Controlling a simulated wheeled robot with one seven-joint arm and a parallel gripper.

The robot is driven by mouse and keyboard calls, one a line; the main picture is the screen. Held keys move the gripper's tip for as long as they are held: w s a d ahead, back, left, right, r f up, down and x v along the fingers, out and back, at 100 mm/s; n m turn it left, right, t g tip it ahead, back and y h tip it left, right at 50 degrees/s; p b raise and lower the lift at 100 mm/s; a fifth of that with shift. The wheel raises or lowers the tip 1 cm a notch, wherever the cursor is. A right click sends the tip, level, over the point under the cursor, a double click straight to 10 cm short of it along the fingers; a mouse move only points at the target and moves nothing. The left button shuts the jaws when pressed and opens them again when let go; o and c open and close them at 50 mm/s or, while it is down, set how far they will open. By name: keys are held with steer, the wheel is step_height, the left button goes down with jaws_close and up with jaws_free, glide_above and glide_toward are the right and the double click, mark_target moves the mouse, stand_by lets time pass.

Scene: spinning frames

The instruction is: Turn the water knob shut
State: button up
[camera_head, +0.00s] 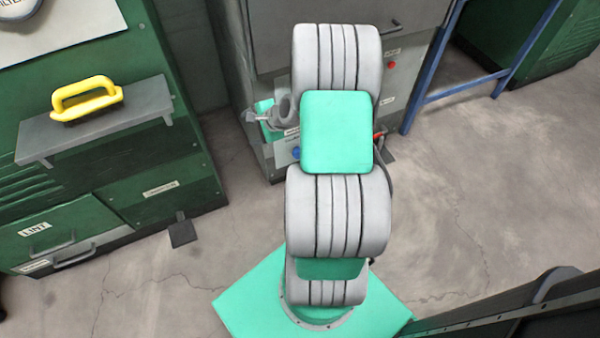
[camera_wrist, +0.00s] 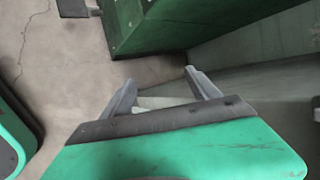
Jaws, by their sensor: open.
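A small blue knob (camera_head: 296,153) sits low on the front of the grey machine, just left of my arm's green link. It is partly covered by my arm, and I cannot read the label near it. My gripper (camera_wrist: 159,80) shows in the wrist view with its two grey fingers apart and nothing between them. In the head view my arm hides most of the grey machine's front, and my gripper's fingers cannot be made out clearly. The blue knob does not show in the wrist view.
The grey machine (camera_head: 222,22) stands behind my arm. A green cabinet (camera_head: 120,160) with a yellow handle (camera_head: 87,98) on its grey ledge stands at left. A blue metal frame (camera_head: 430,65) stands at right. The concrete floor (camera_head: 480,200) is clear at right.

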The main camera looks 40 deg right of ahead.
steer(key=s+d+f+m+t+h+b, duration=0.1)
steer(key=s+d+f+m+h+b, duration=0.15)
steer(key=d+f+m, duration=0.5)
steer(key=s+d+f+m+t+h+b, duration=0.1)
steer(key=s+d+f+m+t+b, duration=0.25)
steer(key=f, duration=0.65)
steer(key=s+d+f+m+g+h+b, duration=0.1)
steer(key=s+d+f+m+h+b, duration=0.1)
steer(key=d+f+m+b, duration=0.45)
steer(key=w+d+f+m, duration=0.1)
steer(key=w+f, duration=0.4)
steer(key=w, duration=0.1)
steer(key=shift+w+m+t+b, duration=0.35)
steer(key=c, duration=1.4)
